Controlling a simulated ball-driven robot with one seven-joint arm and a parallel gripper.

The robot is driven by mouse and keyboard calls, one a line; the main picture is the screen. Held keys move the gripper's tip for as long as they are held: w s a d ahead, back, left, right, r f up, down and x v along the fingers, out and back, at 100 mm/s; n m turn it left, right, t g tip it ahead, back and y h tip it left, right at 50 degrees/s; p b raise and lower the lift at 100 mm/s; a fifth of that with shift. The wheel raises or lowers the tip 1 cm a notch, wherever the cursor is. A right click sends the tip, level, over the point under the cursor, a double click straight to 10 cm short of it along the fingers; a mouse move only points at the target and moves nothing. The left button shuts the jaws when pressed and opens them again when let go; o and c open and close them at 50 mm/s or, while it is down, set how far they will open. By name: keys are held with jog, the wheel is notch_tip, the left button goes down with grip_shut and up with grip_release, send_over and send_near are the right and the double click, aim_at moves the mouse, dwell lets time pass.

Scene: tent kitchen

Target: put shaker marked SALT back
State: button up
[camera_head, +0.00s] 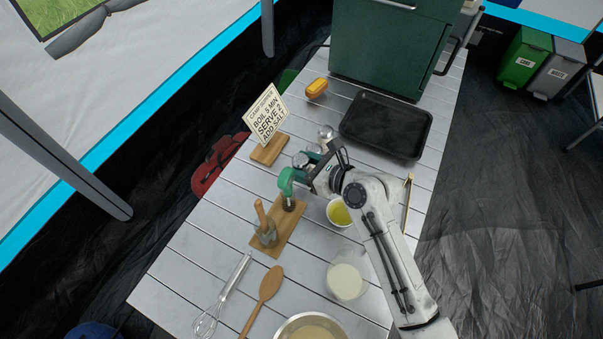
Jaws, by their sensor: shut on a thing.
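My gripper (287,184), with green fingers, points down over the far part of a wooden board (283,238) on the slatted table. It is shut on a small dark shaker (289,204), whose lower part shows just below the fingers. The shaker is at or just over the board; I cannot tell if it touches. No SALT mark can be read on it from here. Two metal-topped items, perhaps shakers, stand behind the gripper: one (300,160) close to the fingers, partly hidden, and one (326,133) farther back.
A glass jar with a wooden handle (264,226) stands on the board's near part. A sign on a wooden base (267,153), a bowl of yellow liquid (340,213), a white bowl (346,281), a whisk, a spoon (264,295) and a black tray (386,124) surround it.

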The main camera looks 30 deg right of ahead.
jog(key=shift+f, duration=2.05)
jog(key=shift+f, duration=0.1)
jog(key=o, duration=0.8)
jog(key=b+v, duration=0.1)
jog(key=v, duration=1.1)
